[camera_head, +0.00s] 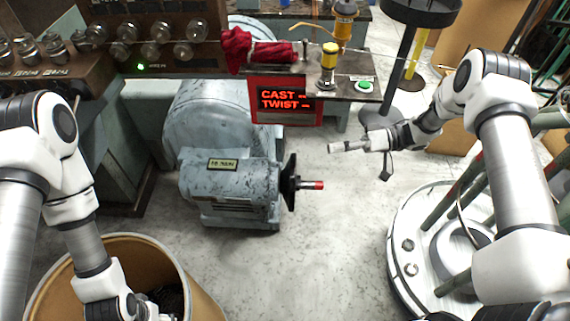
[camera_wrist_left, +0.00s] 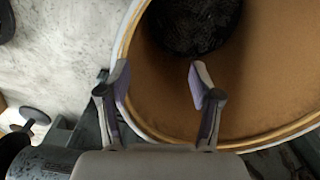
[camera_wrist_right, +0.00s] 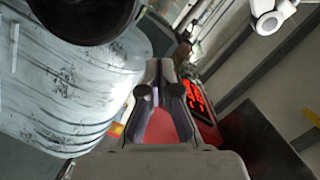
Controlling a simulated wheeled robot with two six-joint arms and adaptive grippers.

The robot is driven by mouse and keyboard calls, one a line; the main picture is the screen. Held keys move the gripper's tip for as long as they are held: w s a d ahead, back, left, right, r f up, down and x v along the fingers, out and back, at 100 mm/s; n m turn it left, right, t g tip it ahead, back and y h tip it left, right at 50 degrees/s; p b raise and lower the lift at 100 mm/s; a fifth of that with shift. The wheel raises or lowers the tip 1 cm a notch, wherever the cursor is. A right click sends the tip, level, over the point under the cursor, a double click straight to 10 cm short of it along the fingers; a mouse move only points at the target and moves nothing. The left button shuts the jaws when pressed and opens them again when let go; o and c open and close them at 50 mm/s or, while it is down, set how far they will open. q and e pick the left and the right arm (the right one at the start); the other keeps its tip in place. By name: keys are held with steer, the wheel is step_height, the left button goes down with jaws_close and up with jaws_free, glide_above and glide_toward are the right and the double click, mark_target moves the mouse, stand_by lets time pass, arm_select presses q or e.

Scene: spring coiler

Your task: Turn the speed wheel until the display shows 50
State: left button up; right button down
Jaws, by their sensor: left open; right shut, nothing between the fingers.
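The black speed wheel (camera_head: 289,182) stands on the right side of the grey motor housing, with a red-tipped handle (camera_head: 318,185) sticking out to the right. The red-framed display (camera_head: 285,98) reads CAST and TWIST in red letters, each followed by a dash; no 50 shows. It also shows edge-on in the right wrist view (camera_wrist_right: 200,108). My right gripper (camera_head: 335,148) is shut and empty, above and right of the handle, apart from it. Its fingers also show in the right wrist view (camera_wrist_right: 165,95). My left gripper (camera_wrist_left: 160,80) is open and empty over the brown drum.
The brown drum (camera_head: 125,243) holds dark material at lower left. A round white platform (camera_head: 405,225) with green posts stands at right. A bench carries a red cloth (camera_head: 262,50), a yellow-topped post (camera_head: 328,62) and a green button (camera_head: 364,86). Floor below the wheel is clear.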

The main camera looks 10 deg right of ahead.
mark_target(305, 183)
steer(key=s+a+f+b, duration=0.1)
steer(key=s+a+f, duration=0.1)
steer(key=a, duration=0.8)
steer(key=shift+s+f+g, duration=0.15)
steer(key=shift+f+g, duration=0.25)
steer(key=shift+f, duration=0.4)
steer(key=shift+a, duration=0.1)
steer(key=shift+s+a+f, duration=0.1)
steer(key=shift+s+f, duration=0.2)
steer(key=shift+s, duration=0.2)
